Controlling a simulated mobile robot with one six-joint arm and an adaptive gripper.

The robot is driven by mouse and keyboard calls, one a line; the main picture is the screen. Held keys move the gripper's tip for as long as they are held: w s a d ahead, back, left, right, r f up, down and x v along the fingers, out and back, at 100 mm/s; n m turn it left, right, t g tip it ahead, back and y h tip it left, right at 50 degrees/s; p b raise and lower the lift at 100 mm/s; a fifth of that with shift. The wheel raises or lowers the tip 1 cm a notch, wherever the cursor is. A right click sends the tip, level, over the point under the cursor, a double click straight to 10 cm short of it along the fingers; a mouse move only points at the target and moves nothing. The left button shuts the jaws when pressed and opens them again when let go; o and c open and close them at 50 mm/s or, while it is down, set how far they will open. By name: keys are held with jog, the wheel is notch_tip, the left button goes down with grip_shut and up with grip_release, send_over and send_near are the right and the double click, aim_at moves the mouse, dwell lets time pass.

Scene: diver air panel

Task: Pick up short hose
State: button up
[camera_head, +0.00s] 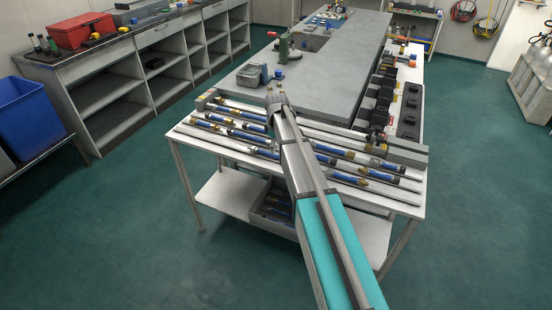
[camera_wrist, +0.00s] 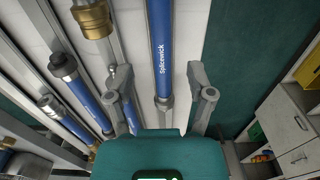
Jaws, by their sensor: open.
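Several blue hoses with metal or dark end fittings lie in rows on the white table, to the left (camera_head: 232,124) and right (camera_head: 350,170) of my arm in the head view. In the wrist view my gripper (camera_wrist: 160,84) is open, with one finger on each side of a blue hose (camera_wrist: 163,45) marked "Splicewick" with a grey end fitting. I see no grip on it. I cannot tell which hose is the short one. In the head view my arm hides the gripper and the middle of the rows.
Grey rails (camera_head: 322,132) run between the hose rows. In the wrist view, a hose with a brass fitting (camera_wrist: 95,18) and a dark-capped hose (camera_wrist: 70,75) lie left of the gripper. A grey bench (camera_head: 335,65) stands behind. A bin (camera_head: 272,208) sits on the lower shelf.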

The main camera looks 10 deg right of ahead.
aim_at(276, 155)
jog(key=shift+f+b, duration=2.1)
jog(key=shift+f, duration=0.2)
grip_shut()
